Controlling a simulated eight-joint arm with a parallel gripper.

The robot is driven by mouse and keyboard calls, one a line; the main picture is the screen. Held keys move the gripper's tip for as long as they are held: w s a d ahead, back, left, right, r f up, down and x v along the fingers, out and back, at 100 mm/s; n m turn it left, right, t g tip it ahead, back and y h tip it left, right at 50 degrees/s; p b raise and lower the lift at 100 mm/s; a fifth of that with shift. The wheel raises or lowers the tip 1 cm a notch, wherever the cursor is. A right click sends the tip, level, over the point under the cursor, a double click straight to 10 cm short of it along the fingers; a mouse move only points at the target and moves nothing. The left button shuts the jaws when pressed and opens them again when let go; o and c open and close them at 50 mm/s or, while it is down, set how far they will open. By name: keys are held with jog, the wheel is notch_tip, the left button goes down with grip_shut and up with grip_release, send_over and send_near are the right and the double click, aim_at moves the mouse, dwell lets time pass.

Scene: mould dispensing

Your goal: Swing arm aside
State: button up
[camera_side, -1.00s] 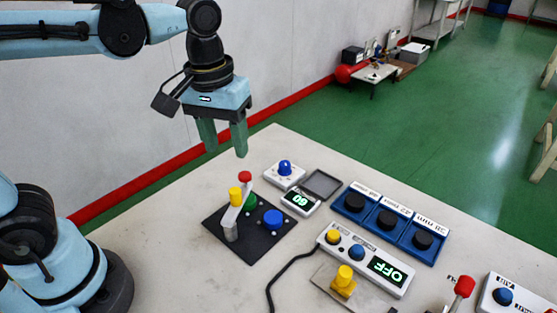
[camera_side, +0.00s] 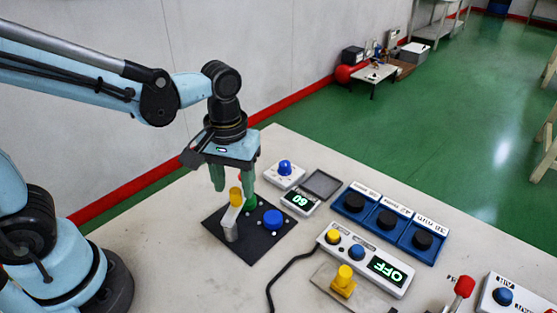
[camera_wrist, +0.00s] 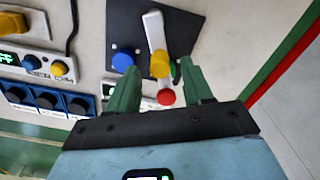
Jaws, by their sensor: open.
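The swing arm is a pale bar (camera_side: 231,224) above a black plate (camera_side: 250,251), with a yellow knob (camera_side: 236,196) on it. In the wrist view the bar (camera_wrist: 154,28) carries the yellow knob (camera_wrist: 160,62) and a red knob (camera_wrist: 166,97) at its near end. My gripper (camera_side: 233,190) is open, with its green fingers low at the bar's far end. In the wrist view the red knob shows between the fingers of my gripper (camera_wrist: 160,75).
A blue disc (camera_side: 273,220) sits on the plate, with a green part (camera_side: 250,203) behind it. A 60 display (camera_side: 299,200) and blue-knob box (camera_side: 284,175) stand close behind. Blue stations (camera_side: 388,221) and an OFF panel (camera_side: 365,258) lie right. Bare table lies left of the plate.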

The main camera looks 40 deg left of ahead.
jog(key=shift+f, duration=1.25)
grip_shut()
